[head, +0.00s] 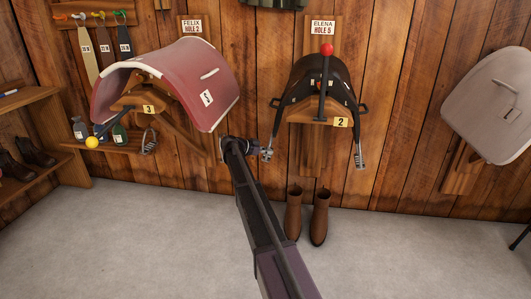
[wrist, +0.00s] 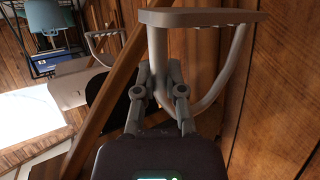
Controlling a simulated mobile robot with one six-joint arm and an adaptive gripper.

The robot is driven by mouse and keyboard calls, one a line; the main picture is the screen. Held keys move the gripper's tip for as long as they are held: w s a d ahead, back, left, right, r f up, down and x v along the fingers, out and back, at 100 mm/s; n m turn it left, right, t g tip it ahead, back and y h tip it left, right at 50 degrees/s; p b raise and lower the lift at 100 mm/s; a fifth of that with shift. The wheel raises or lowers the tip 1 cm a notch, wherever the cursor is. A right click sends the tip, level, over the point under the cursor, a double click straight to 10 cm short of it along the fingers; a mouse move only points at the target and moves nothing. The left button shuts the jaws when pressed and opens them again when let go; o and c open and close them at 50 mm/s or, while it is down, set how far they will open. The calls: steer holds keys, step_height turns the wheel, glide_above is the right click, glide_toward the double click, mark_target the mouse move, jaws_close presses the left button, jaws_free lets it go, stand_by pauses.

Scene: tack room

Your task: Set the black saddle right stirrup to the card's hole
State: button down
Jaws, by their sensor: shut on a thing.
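The black saddle (head: 338,78) sits on a wooden wall rack with a yellow tag 2. The card above it (head: 323,28) reads ELENA HOLE 5. A grey stirrup (head: 268,155) hangs at the saddle's picture-left side. My gripper (head: 259,151) reaches it from the left. In the wrist view the gripper (wrist: 157,82) is shut on the curved part of this stirrup (wrist: 200,18), whose flat tread is at the top of the picture. The other stirrup (head: 359,157) hangs free at picture right. The strap's holes are too small to make out.
A red saddle (head: 185,80) with tag 3 and a FELIX HOLE 2 card (head: 192,26) is at left. Brown boots (head: 319,218) stand on the floor below. A pale covered saddle (head: 490,105) is at right. A red-knobbed lever (head: 326,49) rises before the black saddle.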

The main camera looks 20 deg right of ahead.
steer(key=shift+s+d+r, duration=0.1)
steer(key=shift+d+r, duration=0.05)
steer(key=shift+r, duration=0.2)
steer(key=c, duration=0.7)
jaws_free()
